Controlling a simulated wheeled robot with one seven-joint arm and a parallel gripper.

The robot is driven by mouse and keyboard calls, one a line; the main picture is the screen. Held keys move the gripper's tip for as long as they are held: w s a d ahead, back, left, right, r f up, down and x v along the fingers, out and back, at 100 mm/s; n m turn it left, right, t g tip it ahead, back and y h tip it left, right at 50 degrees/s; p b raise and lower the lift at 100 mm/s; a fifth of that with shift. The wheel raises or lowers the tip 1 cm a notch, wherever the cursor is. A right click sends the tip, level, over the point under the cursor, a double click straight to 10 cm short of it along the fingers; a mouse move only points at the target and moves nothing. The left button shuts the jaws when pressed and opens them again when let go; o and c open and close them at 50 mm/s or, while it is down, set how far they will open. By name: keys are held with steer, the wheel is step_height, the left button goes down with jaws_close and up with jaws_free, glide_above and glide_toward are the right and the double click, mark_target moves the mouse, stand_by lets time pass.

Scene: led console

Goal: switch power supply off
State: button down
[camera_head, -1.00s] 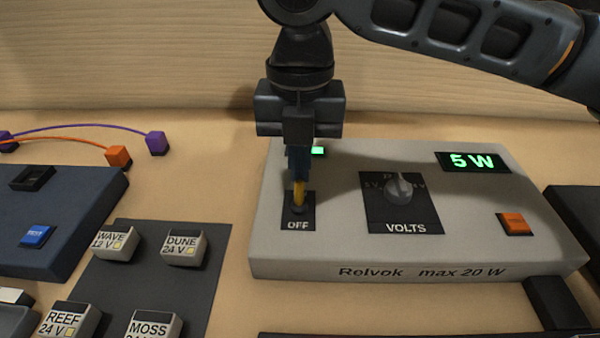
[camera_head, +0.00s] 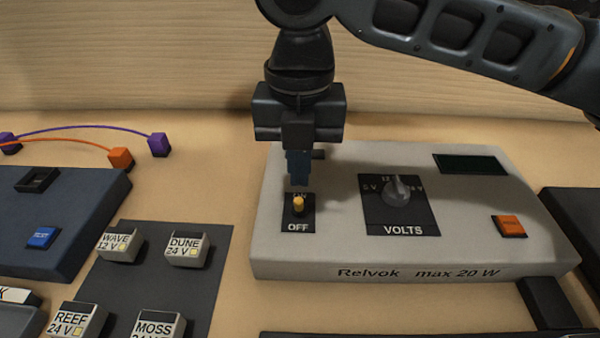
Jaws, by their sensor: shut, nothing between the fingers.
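The power supply (camera_head: 340,254) is a light grey box labelled "Relvok max 20 W". Its yellow toggle switch (camera_head: 299,204) sits on a black plate at the left, tilted toward the OFF label. The display (camera_head: 470,163) is dark, and the small indicator (camera_head: 318,154) behind my gripper is dark too. My gripper (camera_head: 299,184) is shut and empty, pointing down just behind and above the toggle. Whether its tip touches the toggle I cannot tell.
A grey VOLTS knob (camera_head: 397,190) and an orange button (camera_head: 509,226) are on the same box. A dark mat (camera_head: 160,265) with several labelled blocks lies to the left. A dark blue box (camera_head: 75,220) stands at far left, with orange and purple cables behind.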

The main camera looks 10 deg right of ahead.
step_height(320, 180, up, 6)
steer(key=p, duration=0.4)
steer(key=shift+w+p, duration=0.3)
steer(key=shift+p, duration=0.1)
steer(key=shift+d, duration=0.1)
